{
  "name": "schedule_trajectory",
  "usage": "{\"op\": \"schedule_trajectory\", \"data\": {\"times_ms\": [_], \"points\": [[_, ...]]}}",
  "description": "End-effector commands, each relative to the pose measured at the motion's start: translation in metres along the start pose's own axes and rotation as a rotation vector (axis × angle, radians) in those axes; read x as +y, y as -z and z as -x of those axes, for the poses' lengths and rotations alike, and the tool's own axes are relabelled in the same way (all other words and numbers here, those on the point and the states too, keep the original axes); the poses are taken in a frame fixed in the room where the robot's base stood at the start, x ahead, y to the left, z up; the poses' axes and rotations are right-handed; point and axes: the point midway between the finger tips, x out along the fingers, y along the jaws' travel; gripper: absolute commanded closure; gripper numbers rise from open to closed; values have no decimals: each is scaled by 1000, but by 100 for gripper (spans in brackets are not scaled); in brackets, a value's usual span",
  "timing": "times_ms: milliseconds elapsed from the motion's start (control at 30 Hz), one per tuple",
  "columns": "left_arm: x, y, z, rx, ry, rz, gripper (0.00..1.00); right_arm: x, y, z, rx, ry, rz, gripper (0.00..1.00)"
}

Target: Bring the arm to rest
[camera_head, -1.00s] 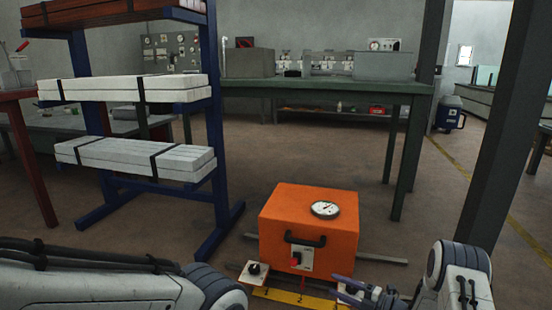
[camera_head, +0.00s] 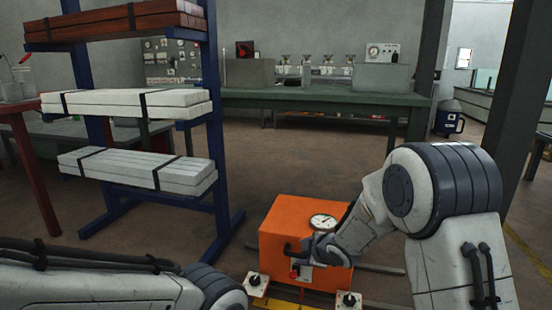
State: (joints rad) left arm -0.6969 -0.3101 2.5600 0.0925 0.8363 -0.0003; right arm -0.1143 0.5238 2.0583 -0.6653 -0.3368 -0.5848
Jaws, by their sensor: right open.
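My right arm (camera_head: 450,185) comes in from the lower right and bends up and over toward the orange box (camera_head: 276,222). Its wrist end, with the right gripper (camera_head: 318,248), is in front of the right part of the box, near the black handle. The fingers are mostly hidden by the wrist, and I cannot tell whether they touch the box. My left arm (camera_head: 110,285) lies along the lower left edge, and its gripper is out of view.
A blue rack (camera_head: 220,180) with bundled white bars (camera_head: 135,172) stands at left. A green workbench (camera_head: 320,99) is at the back. A dark post (camera_head: 505,130) rises at right. Small knob plates (camera_head: 257,285) lie before the box. Open floor lies behind it.

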Motion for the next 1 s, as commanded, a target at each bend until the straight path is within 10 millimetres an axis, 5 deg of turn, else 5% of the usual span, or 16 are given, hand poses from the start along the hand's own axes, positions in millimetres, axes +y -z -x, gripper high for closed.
{"op": "schedule_trajectory", "data": {"times_ms": [33, 233, 400, 667, 1000], "points": [[1, 1, 15, 0, 0, 0, 50, -2, 26, 36, -49, 32, -72, 43], [3, 2, 42, 0, 0, 0, 50, -71, 69, 158, -273, 213, -410, 43], [4, 3, 57, 0, 0, 0, 50, -135, 82, 247, -427, 367, -613, 43], [5, 4, 75, 0, 0, 0, 50, -210, 84, 354, -618, 571, -778, 43], [13, 10, 176, 0, 0, 0, 50, -143, 122, 418, -623, 565, -781, 43]]}}
